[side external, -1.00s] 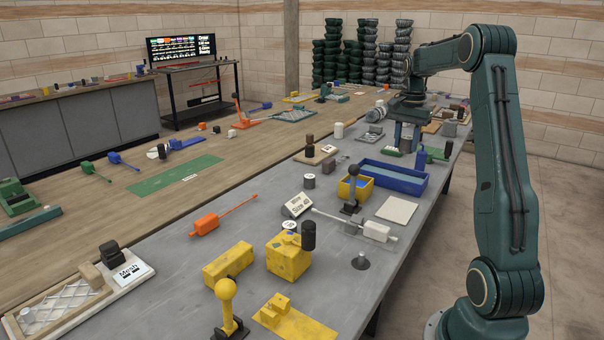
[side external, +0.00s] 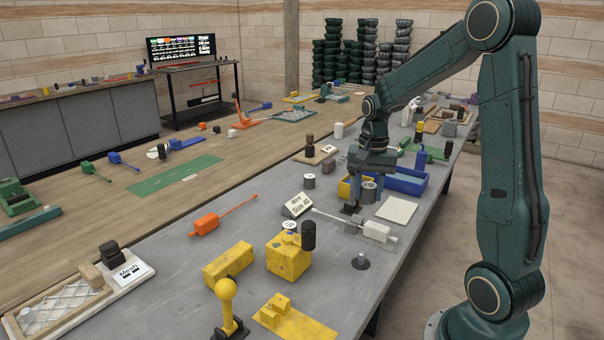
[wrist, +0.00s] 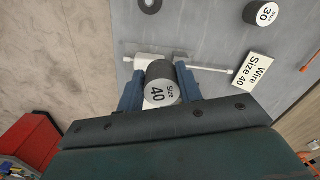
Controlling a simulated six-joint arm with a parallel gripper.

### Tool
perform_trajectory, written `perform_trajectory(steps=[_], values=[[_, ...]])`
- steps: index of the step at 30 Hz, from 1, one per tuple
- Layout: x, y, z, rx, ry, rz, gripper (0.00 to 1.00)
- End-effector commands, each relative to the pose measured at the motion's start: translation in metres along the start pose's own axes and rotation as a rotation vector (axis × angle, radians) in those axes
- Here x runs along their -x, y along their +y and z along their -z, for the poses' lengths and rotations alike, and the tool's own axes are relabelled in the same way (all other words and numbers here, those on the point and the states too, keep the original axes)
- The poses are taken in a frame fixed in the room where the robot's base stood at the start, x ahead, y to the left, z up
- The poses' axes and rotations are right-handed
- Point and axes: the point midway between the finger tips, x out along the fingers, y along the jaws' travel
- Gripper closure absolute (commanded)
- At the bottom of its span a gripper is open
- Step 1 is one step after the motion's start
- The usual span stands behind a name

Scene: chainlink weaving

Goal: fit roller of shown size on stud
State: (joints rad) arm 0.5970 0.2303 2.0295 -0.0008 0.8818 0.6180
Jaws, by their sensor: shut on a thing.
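My gripper (side external: 370,196) is shut on a grey roller (side external: 370,189), held above the table near the yellow bin. In the wrist view the roller (wrist: 160,85) sits between the two blue fingers, and its white end face reads "Size 40". A sign (side external: 298,205) reads "Wire Size 40"; it also shows in the wrist view (wrist: 252,70). The stud (side external: 360,261) is a short post on a dark round base, bare, nearer the front edge. It shows at the top of the wrist view (wrist: 150,5), apart from the roller. Another roller (wrist: 264,13) reads "Size 30".
A white block with a thin rod (side external: 375,231) lies between my gripper and the stud. A blue tray (side external: 410,183) and white plate (side external: 396,209) are nearby. Table around the stud is clear.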

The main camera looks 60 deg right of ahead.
Motion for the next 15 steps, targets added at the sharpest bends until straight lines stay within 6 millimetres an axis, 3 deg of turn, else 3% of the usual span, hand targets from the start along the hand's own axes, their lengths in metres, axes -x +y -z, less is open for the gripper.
perform_trajectory(steps=[1, 6, 15], values=[[-0.004, -0.001, -0.015, 0.029, -0.001, -0.001, 0.88], [-0.017, -0.001, -0.051, 0.102, 0.0, 0.0, 0.88], [-0.028, 0.003, -0.083, 0.165, 0.0, 0.0, 0.88]])
